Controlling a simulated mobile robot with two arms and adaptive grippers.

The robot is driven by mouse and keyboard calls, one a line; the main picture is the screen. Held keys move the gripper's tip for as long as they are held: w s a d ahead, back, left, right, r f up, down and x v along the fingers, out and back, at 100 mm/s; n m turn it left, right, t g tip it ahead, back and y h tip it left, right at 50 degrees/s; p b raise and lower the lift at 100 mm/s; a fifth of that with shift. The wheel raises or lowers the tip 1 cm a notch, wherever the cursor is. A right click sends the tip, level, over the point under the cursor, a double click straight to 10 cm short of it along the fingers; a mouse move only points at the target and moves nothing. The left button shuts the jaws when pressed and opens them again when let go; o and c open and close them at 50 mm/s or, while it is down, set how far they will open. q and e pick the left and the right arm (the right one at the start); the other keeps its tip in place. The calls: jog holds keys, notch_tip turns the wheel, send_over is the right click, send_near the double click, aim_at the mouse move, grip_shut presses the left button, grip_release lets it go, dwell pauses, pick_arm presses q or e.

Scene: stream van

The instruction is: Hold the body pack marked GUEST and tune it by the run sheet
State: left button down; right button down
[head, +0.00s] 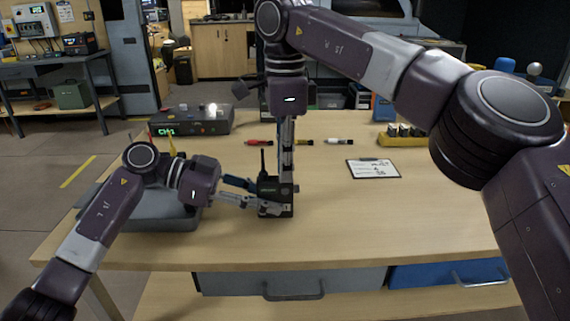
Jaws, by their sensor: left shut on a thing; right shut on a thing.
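A small black body pack (275,207) with a thin upright antenna stands upright at the table's middle, near the front half. A small green light or label shows on it; any GUEST marking is too small to read. My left gripper (262,201) reaches in from the left and is shut on the pack's side. My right gripper (287,176) points straight down from above and is shut on the top of the pack; its fingers hide what exactly they hold there. The run sheet, a white page on a dark clipboard (373,169), lies to the right, its writing too small to read.
A dark receiver (190,121) with a green CH1 display stands back left. A grey case (150,213) sits beneath my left arm. Red, yellow and white markers (338,141) lie behind the pack. A yellow tray (402,141) stands back right. The front right tabletop is clear.

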jog(key=shift+m, duration=0.5)
jog(key=shift+m, duration=1.4)
jog(key=c, duration=2.1)
grip_release()
jog(key=shift+r, duration=0.1)
jog(key=shift+r, duration=2.95)
